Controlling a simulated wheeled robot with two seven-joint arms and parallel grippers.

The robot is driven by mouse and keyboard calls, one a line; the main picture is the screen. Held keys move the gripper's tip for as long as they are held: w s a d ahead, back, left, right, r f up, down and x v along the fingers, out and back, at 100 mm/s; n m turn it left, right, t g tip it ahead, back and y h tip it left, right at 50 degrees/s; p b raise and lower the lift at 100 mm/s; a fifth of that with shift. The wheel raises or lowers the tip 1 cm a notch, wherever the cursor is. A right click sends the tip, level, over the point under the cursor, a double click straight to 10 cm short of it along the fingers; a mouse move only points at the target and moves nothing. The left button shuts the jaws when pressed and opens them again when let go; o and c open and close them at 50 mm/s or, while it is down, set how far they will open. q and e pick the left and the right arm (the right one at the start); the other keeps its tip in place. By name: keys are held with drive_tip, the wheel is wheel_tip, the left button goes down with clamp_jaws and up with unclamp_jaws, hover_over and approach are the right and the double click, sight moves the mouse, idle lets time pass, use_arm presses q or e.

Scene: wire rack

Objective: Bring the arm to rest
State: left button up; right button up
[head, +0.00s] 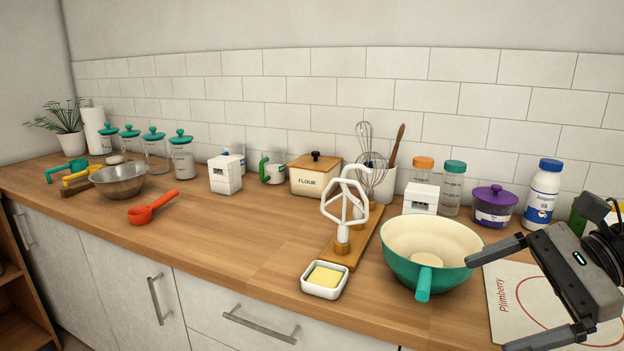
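My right gripper (510,297) comes in from the right edge in the head view. Its two dark fingers are spread wide apart with nothing between them. It is above the white printed mat (510,290) at the right end of the counter, just right of the green bowl (440,271). The upper finger's tip is close to the bowl's rim; I cannot tell whether they touch. My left gripper and arm are not in view.
A butter dish (323,291) sits at the counter's front edge. A white beater (345,215) stands on a wooden board (368,240). A purple-lidded jar (493,207) and a blue-capped bottle (542,193) stand behind the mat. The wooden counter (230,245) is clear at centre left.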

wheel_tip(320, 180, down, 20)
drive_tip(key=m+t+h+b, duration=0.35)
drive_tip(key=m+t, duration=0.95)
drive_tip(key=m, duration=1.9)
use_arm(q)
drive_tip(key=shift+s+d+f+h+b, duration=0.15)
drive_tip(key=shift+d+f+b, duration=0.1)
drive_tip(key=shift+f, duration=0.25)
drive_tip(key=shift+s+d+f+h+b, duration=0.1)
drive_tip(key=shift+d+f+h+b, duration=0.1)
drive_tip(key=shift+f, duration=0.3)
use_arm(e)
drive_tip(key=s+a+f+m+g+h, duration=0.2)
drive_tip(key=s+a+f+m, duration=0.2)
drive_tip(key=m, duration=0.6)
drive_tip(key=s+a+f+m+g+h, duration=0.2)
drive_tip(key=s+a+f+m, duration=0.3)
drive_tip(key=a+f+m, duration=0.4)
wheel_tip(320, 180, down, 2)
drive_tip(key=shift+f+m+g, duration=0.2)
drive_tip(key=shift+m+g, duration=0.5)
drive_tip(key=shift+m, duration=0.2)
drive_tip(key=shift+a, duration=0.1)
